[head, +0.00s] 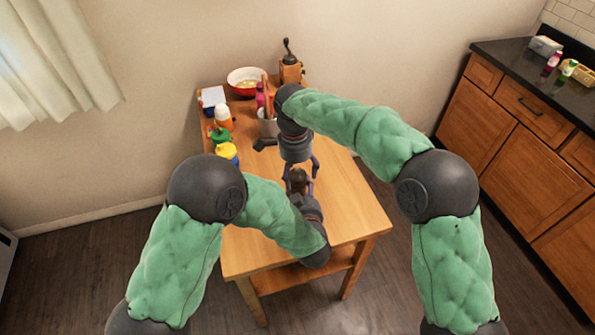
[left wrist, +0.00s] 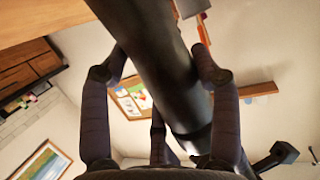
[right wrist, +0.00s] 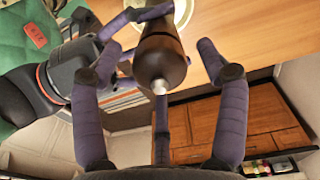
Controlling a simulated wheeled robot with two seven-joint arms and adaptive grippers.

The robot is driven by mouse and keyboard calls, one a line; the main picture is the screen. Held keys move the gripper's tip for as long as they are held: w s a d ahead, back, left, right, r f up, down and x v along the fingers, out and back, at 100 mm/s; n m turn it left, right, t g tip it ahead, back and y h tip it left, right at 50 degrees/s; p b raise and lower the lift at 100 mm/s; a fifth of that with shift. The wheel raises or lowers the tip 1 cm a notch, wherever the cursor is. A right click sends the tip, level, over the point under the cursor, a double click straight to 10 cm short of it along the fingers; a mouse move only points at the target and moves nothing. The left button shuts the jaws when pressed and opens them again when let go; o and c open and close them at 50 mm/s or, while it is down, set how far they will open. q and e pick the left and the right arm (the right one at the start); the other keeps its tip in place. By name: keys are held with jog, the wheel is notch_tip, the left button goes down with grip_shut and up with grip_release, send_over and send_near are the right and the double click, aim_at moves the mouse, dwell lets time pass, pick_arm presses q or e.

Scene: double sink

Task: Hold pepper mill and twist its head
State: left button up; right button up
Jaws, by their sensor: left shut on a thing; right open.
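The pepper mill (head: 298,176) is a dark brown mill standing over the wooden table, mostly hidden by my grippers in the head view. In the right wrist view its rounded head with a silver knob (right wrist: 160,86) points toward the camera. My left gripper (head: 303,192) is shut around the mill's body; its purple fingers also show in the right wrist view. In the left wrist view the dark body (left wrist: 160,60) runs between the fingers. My right gripper (head: 299,163) is above the mill's head, open, with its fingers spread on either side and apart from it.
The small wooden table (head: 345,215) is clear at its front and right. At its back stand a red pan (head: 247,80), a coffee grinder (head: 291,70), a white box (head: 212,98) and several bottles. A kitchen counter (head: 530,75) is at the far right.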

aim_at(295, 171)
notch_tip(295, 171, up, 12)
jog(key=shift+a, duration=0.3)
dwell(0.3)
pick_arm(q)
jog(key=o, duration=1.3)
